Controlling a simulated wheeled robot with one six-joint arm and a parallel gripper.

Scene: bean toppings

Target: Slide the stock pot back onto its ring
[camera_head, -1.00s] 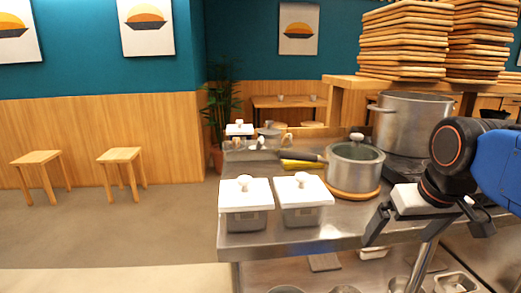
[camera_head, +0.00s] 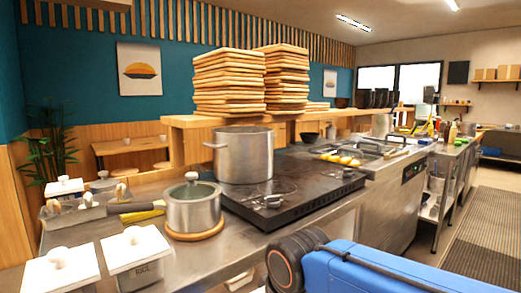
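The stock pot (camera_head: 243,158) is a large, open steel pot with side handles. It stands upright at the back left of the black hob (camera_head: 318,190). Its base hides whatever is under it, so I cannot tell how it sits on a ring there. A bare ring (camera_head: 277,187) shows on the hob just in front of the pot, on its right. My blue arm and dark wrist joint cross the bottom of the view, in front of the counter. My gripper's fingers are not visible, and nothing of mine touches the pot.
A smaller lidded pot (camera_head: 193,207) stands on a wooden trivet (camera_head: 196,235) left of the hob. White-lidded containers (camera_head: 136,252) fill the counter's left front. Stacked wooden boards (camera_head: 229,84) stand on the shelf behind. A fryer (camera_head: 360,150) adjoins the hob; open floor lies at right.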

